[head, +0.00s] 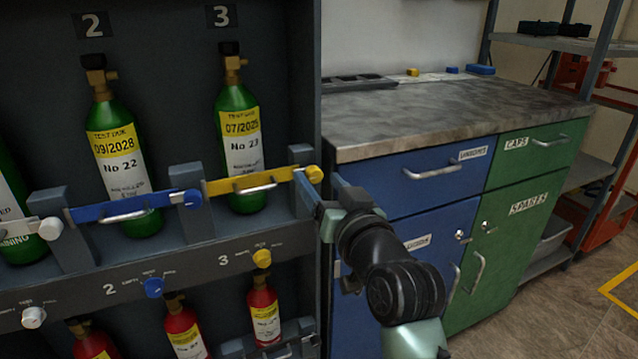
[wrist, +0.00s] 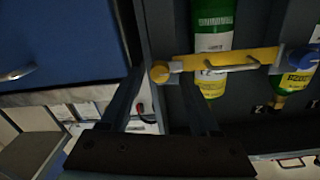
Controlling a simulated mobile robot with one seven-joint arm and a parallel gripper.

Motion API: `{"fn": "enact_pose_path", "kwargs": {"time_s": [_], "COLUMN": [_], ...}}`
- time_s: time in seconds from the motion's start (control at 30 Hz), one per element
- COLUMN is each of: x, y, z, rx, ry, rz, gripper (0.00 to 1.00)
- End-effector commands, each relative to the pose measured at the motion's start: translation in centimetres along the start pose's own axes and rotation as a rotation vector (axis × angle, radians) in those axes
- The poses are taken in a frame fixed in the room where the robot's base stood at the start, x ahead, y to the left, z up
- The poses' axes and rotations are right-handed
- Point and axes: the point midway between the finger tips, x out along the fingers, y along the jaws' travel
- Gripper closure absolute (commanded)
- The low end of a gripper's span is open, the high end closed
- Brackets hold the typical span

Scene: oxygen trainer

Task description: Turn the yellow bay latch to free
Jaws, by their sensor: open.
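The yellow bar (head: 250,182) lies across green cylinder No 23 (head: 239,130) in bay 3, with a handle on its front. A round yellow knob (head: 314,174) sits at its right end. Another yellow knob (head: 262,258) with small labels beside it is on the rail below; the labels are unreadable. My gripper (head: 323,192) is open and empty near the bar's right end. In the wrist view the end knob (wrist: 160,73) appears between the open fingertips (wrist: 160,84); I cannot tell how far away it is. The yellow bar (wrist: 225,61) runs right from there.
Bay 2 has a blue bar (head: 130,208) over green cylinder No 22 (head: 118,150). Red cylinders (head: 264,305) stand below the rail. The blue drawer cabinet (head: 415,180) stands close on the right of the rack. Open floor (head: 550,290) lies further right.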

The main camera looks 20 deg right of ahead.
Motion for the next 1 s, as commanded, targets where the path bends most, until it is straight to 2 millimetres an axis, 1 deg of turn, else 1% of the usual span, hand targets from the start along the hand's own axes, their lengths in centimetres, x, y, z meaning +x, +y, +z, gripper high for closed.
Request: {"fn": "enact_pose_path", "kwargs": {"time_s": [0.03,0.17,0.43,0.47,0.5,0.57,0.6,0.67,0.7,0.8,1.0], "x": [0.45,1.04,1.14,1.14,1.13,1.13,1.12,1.12,1.12,1.11,1.11], "y": [-0.06,-0.08,-0.05,-0.05,-0.05,-0.05,-0.05,-0.05,-0.04,-0.04,-0.04], "z": [0.06,-0.05,-0.05,-0.05,-0.05,-0.05,-0.05,-0.04,-0.05,-0.04,-0.04], "rx": [-0.001,-0.001,0.000,0.000,0.000,0.000,0.000,0.000,0.000,0.000,0.001], "ry": [-0.001,0.001,0.001,0.001,0.001,0.001,0.001,0.001,0.001,0.001,0.000], "rz": [-0.002,-0.001,0.000,0.000,0.000,0.000,0.000,0.000,0.000,0.000,0.000], "gripper": [0.38,0.38,0.38,0.39,0.46,0.57,0.65,0.75,0.82,1.00,1.00]}}
